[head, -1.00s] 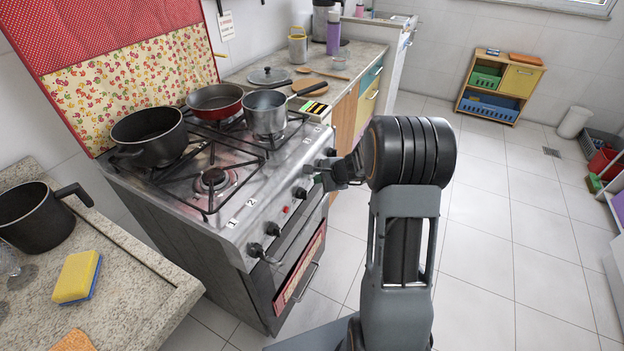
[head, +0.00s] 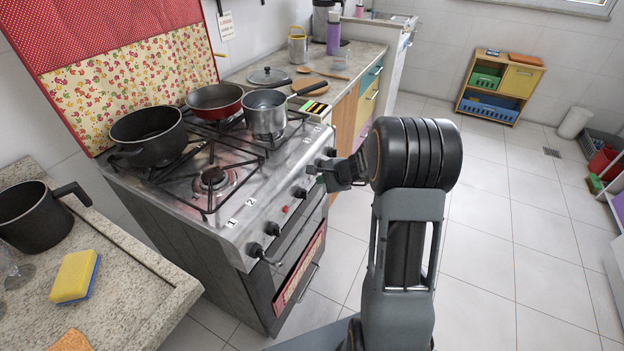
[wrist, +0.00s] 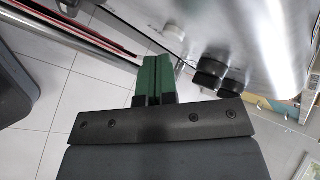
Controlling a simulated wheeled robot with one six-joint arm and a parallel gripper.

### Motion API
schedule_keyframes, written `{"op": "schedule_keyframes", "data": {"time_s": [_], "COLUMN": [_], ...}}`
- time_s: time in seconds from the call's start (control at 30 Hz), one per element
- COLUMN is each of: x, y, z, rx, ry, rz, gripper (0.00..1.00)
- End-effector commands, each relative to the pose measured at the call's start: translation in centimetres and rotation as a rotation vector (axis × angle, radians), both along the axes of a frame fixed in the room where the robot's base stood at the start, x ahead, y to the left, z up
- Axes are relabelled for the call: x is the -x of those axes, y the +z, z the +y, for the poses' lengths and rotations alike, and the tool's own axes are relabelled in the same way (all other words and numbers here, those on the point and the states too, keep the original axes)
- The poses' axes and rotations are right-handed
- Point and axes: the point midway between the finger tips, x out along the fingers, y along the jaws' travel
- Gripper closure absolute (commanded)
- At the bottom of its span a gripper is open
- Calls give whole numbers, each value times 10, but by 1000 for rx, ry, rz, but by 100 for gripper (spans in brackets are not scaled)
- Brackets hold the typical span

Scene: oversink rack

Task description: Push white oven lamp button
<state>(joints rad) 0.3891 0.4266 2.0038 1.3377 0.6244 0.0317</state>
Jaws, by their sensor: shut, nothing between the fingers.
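The stove (head: 240,215) has a silver front panel with black knobs (head: 272,229) and a small red light or button (head: 286,209). My gripper (head: 318,170) is at the panel's right part, shut and empty, its fingers pointing left at the panel. In the wrist view the green fingertips (wrist: 155,72) are together just short of the panel. A small pale round button (wrist: 175,28) shows beyond them, slightly right, with a gap visible in the picture. Dark knobs (wrist: 212,72) are right of the fingers. I cannot make out the white button in the head view.
Pots and a red pan (head: 214,101) sit on the burners. The oven door handle (head: 303,283) runs below the panel. A counter (head: 130,265) with a yellow sponge (head: 75,277) and dark pot (head: 36,216) is at left.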

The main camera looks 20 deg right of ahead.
Motion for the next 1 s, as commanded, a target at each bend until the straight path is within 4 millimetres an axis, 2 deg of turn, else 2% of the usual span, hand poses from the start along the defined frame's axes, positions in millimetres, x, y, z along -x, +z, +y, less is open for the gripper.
{"op": "schedule_keyframes", "data": {"time_s": [0.27, 0.7, 1.0], "x": [2, 34, 44], "y": [0, -1, 0], "z": [-2, -31, -40], "rx": [0, 0, 0], "ry": [0, -2, 0], "rz": [0, 0, 0], "gripper": [100, 100, 100]}}
